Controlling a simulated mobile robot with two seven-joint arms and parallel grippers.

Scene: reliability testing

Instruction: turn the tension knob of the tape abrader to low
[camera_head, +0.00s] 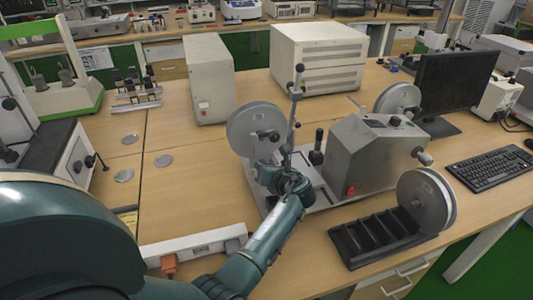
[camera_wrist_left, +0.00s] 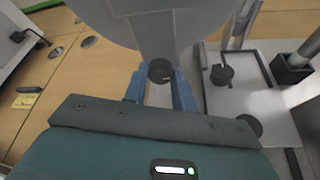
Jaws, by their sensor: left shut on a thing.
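The tape abrader (camera_head: 365,155) is a grey metal machine on the wooden bench, with a base plate and reels. A large grey reel disc (camera_head: 246,128) stands at its left side, and it fills the top of the left wrist view (camera_wrist_left: 160,25). A small dark knob (camera_wrist_left: 160,71) sits in front of this disc, between my left gripper's blue fingers (camera_wrist_left: 160,88). My left gripper (camera_head: 264,158) is shut on this knob, just below the disc in the head view. Any marking for low is too small to read. My right gripper is out of view.
An upright rod (camera_head: 296,105) stands close to the right of my left gripper. A black slotted rack (camera_head: 378,238) and a white power strip (camera_head: 195,243) lie at the front. A monitor (camera_head: 455,85) and keyboard (camera_head: 493,168) are at right. Bench left of the disc is mostly clear.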

